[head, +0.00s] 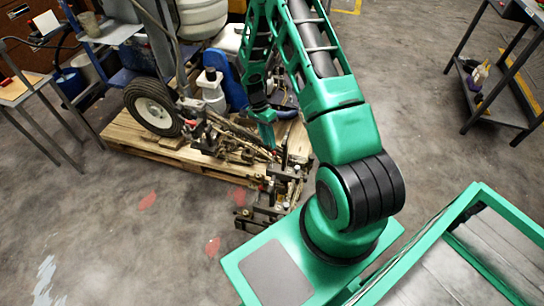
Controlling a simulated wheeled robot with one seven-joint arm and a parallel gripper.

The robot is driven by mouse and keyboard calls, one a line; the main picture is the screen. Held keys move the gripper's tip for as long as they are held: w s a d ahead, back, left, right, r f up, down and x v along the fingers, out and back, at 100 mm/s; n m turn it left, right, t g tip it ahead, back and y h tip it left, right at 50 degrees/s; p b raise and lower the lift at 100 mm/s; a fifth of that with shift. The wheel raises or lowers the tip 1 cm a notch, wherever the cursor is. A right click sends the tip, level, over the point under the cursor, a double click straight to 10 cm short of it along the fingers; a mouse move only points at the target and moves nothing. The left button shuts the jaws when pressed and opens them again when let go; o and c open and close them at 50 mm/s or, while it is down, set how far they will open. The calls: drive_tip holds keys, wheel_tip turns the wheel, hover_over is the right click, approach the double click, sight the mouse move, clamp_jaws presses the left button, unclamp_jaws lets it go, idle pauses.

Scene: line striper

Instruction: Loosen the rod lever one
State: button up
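The line striper (215,135) stands on a wooden pallet, with a black-tyred wheel (152,107) at its left. Its dark rods, brackets and fittings reach forward past the pallet edge. Rod lever one is too small to pick out among these parts. My green arm rises out of the top of the picture and comes down again over the machine. My gripper (267,134) is at the machine's right side, close to the rods. Its fingers are small and partly merge with the parts behind, so I cannot tell their opening or any contact.
The wooden pallet (125,132) lies under the machine. A work table (22,88) stands at the left and a dark shelf unit (495,105) at the upper right. Grey concrete floor (120,230) with red patches is free at the front left.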

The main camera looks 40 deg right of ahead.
sight(273, 155)
drive_tip(key=x, duration=0.8)
drive_tip(key=shift+s+f, duration=0.1)
drive_tip(key=shift+f, duration=0.2)
clamp_jaws()
